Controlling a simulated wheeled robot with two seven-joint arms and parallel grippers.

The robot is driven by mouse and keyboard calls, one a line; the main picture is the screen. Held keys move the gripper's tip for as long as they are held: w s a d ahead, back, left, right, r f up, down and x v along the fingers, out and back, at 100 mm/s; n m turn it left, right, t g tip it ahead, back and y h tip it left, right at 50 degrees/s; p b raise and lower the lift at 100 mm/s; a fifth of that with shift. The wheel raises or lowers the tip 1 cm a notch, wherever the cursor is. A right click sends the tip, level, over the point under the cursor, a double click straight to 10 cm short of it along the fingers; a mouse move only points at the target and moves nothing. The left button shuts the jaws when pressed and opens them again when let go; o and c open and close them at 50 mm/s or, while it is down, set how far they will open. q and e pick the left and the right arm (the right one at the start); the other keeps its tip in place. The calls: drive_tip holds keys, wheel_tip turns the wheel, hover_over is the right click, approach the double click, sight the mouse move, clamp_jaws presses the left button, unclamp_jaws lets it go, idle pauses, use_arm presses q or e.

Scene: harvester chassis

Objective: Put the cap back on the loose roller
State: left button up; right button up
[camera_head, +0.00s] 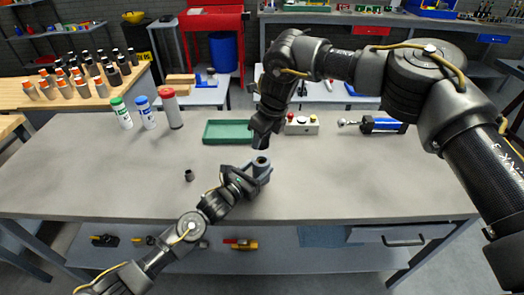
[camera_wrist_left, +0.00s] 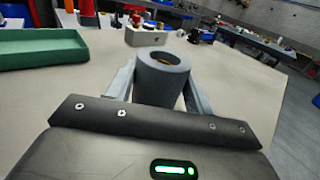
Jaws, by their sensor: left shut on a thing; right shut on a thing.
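The loose roller appears to be a grey hollow cylinder (camera_head: 263,171), standing upright over the table. My left gripper (camera_head: 256,176) is shut around it. In the left wrist view the roller (camera_wrist_left: 163,78) sits between both fingers, its open top showing a brownish inside. My right gripper (camera_head: 264,128) points down above the roller, shut on a dark cylindrical piece (camera_head: 261,143). This piece may be the cap; the fingers hide part of it. It is apart from the roller's top. A separate small dark cylinder (camera_head: 189,175) stands on the table to the left.
A green tray (camera_head: 228,140) lies behind my grippers, with a button box (camera_head: 302,127) to its right and a blue cylinder device (camera_head: 383,125) farther right. Several bottles (camera_head: 147,113) stand at the back left. The grey table (camera_head: 110,180) is clear at front left and right.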

drive_tip(key=shift+f, duration=1.65)
drive_tip(key=shift+f, duration=0.9)
drive_tip(key=shift+f, duration=0.6)
drive_tip(key=o, duration=1.3)
drive_tip(key=shift+o, duration=0.2)
drive_tip(key=v, duration=1.2)
